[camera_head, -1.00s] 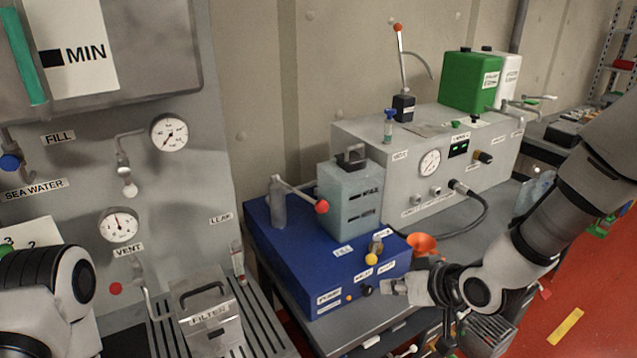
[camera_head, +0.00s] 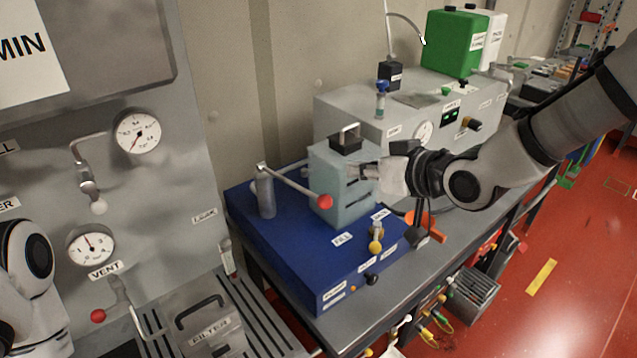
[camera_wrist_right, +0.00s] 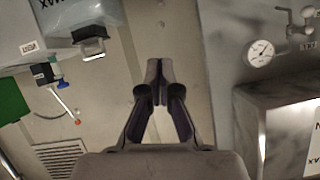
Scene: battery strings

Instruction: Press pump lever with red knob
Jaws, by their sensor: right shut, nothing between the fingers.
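The pump lever (camera_head: 290,182) is a light rod running from a grey post (camera_head: 265,193) on the blue pump box (camera_head: 285,249) to a red knob (camera_head: 324,202). The knob sits in front of the pale blue tank's lower left part. My right gripper (camera_head: 362,173) is shut and empty, in front of the tank's right side, up and right of the knob and apart from it. Its closed fingers (camera_wrist_right: 160,68) show in the right wrist view, where the pump lever does not show. Part of my left arm is at the left edge of the head view; its gripper is not visible.
The grey machine (camera_head: 350,108) stands behind. A filter box (camera_head: 207,327) is at front left.

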